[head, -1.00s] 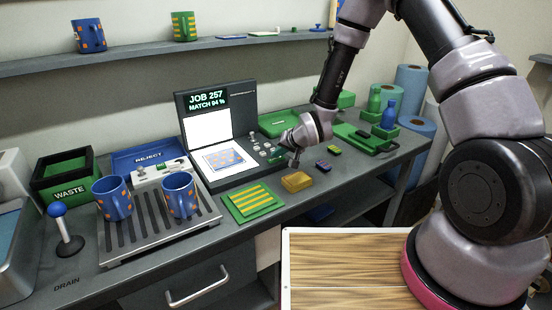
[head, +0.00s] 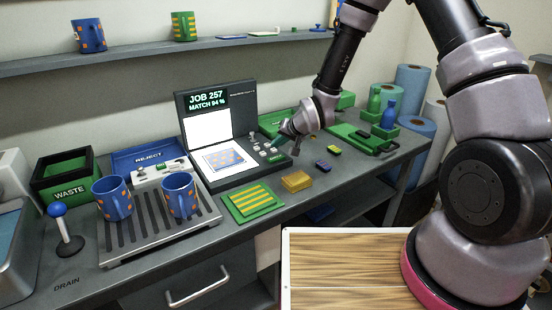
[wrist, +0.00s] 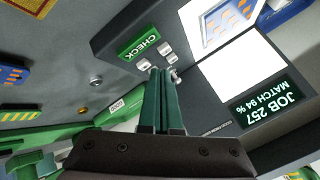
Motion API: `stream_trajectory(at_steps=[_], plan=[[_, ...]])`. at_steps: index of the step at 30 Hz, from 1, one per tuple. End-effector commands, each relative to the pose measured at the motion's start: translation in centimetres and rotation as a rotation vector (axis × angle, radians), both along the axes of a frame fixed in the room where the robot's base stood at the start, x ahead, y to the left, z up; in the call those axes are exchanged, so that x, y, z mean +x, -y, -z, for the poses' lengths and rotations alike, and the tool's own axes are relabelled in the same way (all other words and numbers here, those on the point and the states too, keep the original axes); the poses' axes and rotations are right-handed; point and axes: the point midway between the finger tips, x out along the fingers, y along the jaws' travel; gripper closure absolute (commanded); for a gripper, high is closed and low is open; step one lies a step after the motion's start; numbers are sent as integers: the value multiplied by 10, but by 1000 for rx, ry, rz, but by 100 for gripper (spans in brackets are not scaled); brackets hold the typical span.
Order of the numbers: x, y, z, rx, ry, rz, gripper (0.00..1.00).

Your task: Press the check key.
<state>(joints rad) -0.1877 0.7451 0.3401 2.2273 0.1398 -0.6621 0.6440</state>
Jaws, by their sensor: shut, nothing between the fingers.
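The green key marked CHECK (wrist: 143,50) lies on the dark control panel of the press (head: 222,130), beside several small grey keys (wrist: 168,58). In the wrist view my gripper (wrist: 164,72) has its two dark green fingers together and empty. Their tips overlap the panel near the grey keys, a short way from the CHECK key. I cannot tell whether they touch the panel. In the head view my gripper (head: 282,136) is tilted over the right part of the press. The screen (head: 207,101) reads JOB 257, MATCH 94 %.
Two blue mugs (head: 180,194) stand on the drain rack (head: 150,238) at left.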

Motion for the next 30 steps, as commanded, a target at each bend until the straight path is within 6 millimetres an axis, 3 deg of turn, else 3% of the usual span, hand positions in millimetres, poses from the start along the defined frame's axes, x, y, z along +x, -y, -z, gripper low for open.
stream_trajectory(at_steps=[9, 30], plan=[[0, 0, -25, 0, 1, 1, 100], [1, 4, -33, -9, 3, 3, 100]])
